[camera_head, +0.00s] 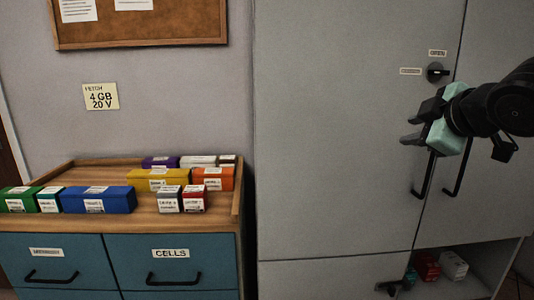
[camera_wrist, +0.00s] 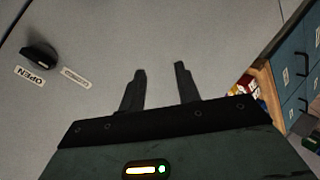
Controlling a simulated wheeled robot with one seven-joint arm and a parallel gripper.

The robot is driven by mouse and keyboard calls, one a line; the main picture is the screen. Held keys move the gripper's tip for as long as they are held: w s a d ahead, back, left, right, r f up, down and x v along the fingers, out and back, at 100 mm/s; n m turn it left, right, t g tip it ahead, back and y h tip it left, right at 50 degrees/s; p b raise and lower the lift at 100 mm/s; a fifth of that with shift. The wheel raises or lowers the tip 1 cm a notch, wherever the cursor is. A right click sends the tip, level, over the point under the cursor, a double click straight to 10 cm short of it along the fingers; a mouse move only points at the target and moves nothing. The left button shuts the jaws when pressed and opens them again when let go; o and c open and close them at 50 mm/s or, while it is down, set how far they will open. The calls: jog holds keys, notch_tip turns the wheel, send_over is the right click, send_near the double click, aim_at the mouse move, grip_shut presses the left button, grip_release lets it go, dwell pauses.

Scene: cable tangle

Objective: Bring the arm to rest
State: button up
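My gripper (camera_head: 411,129) is raised at the right of the head view, in front of the grey cabinet (camera_head: 330,130). Its fingers point left and stand apart with nothing between them. In the wrist view the two dark fingers (camera_wrist: 160,88) show a clear gap with the plain grey cabinet face behind them. My dark arm reaches in from the right edge of the head view. I cannot tell whether any part of the gripper touches the cabinet.
A black knob (camera_head: 437,72) labelled OPEN sits just above my gripper, and two black handles (camera_head: 424,176) lie below it. A wooden-topped dresser (camera_head: 110,223) with several coloured boxes stands at left. A low opening holds red and white boxes (camera_head: 453,265).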

jog(key=s+a+f+m+g+p, duration=0.35)
jog(key=s+a+f+g, duration=0.35)
jog(key=s+a+f, duration=0.4)
jog(key=s+a+f+m+g+p, duration=0.1)
jog(key=s+a+g, duration=0.1)
jog(key=s, duration=0.6)
jog(key=s+a+f+g+p, duration=0.1)
jog(key=s+g, duration=0.3)
jog(key=s, duration=0.4)
jog(key=shift+s+a+f+m+h+p, duration=0.15)
jog(key=shift+a+f+m+h+p, duration=0.2)
jog(key=shift+a, duration=0.45)
jog(key=shift+r, duration=0.1)
